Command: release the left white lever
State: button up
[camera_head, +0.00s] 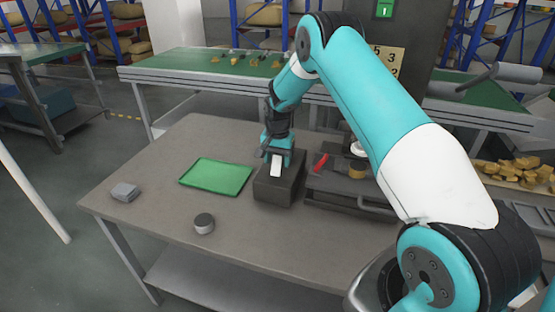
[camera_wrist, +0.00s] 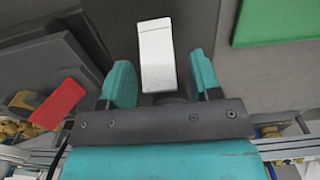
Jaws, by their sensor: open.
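The white lever (camera_head: 276,166) stands on a dark grey box (camera_head: 274,188) on the table. In the wrist view the white lever (camera_wrist: 157,56) sits between the two teal fingers of my gripper (camera_wrist: 163,84). The fingers are apart, with a gap on each side of the lever, so my gripper is open around it and not closed on it. In the head view my gripper (camera_head: 279,154) is directly over the box. The lever's lower end is partly hidden by the gripper body in the wrist view.
A green tray (camera_head: 216,177) lies left of the box. A round grey-topped puck (camera_head: 204,223) and a small grey block (camera_head: 124,192) lie on the table (camera_head: 160,165). A red handle (camera_head: 320,163) is on dark equipment right of the box. The table's front left is mostly clear.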

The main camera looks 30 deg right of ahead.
jog(key=shift+f, duration=0.8)
jog(key=c, duration=0.9)
